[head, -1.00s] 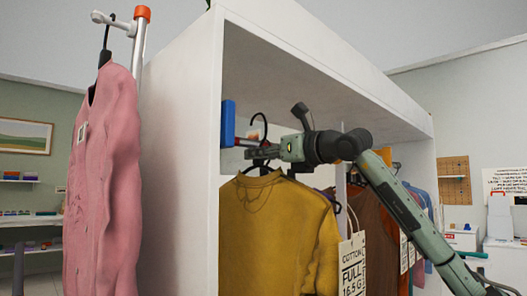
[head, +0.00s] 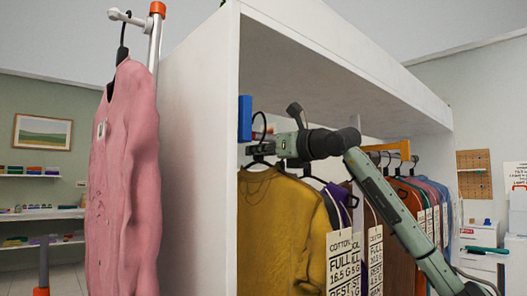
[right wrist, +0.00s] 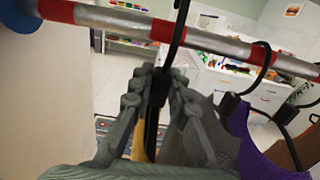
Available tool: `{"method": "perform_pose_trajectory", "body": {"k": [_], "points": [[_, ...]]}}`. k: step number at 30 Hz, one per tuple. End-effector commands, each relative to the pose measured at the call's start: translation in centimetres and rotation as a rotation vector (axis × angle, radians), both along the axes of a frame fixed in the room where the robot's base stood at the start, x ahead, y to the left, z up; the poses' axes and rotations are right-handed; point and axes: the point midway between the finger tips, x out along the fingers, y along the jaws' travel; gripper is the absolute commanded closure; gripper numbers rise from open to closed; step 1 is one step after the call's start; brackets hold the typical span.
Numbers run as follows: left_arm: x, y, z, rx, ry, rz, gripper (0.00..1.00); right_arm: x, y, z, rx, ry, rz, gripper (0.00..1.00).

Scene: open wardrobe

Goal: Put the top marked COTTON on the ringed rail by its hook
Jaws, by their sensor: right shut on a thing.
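My right gripper (head: 262,150) is shut on the neck of a black hanger, just below its hook (right wrist: 178,35). The mustard top (head: 280,225) hangs from it at the wardrobe's left side. A paper tag reading COTTON (head: 341,262) hangs beside its right sleeve; which garment bears it is unclear. The red-ringed rail (right wrist: 140,25) crosses the right wrist view. The hook passes in front of it and its tip is cut off, so I cannot tell whether it rests on the rail. My left gripper is not in view.
A purple top (right wrist: 255,150) hangs close to the right, its hook over the rail. Several tagged garments (head: 430,195) crowd further right. The wardrobe side panel (head: 200,170) and blue rail end (head: 245,118) are close on the left. A pink top (head: 125,170) hangs outside.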

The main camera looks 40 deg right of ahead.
Motion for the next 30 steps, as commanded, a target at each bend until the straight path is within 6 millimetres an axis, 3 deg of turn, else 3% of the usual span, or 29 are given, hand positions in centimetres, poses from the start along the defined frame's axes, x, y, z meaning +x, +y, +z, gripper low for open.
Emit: {"method": "perform_pose_trajectory", "body": {"k": [18,30], "points": [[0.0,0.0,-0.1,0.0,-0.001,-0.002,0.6,3.6,0.3,0.2,0.001,-0.005,0.003,1.0],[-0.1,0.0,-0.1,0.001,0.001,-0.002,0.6,4.6,0.4,0.2,-0.001,-0.004,0.002,1.0]]}}
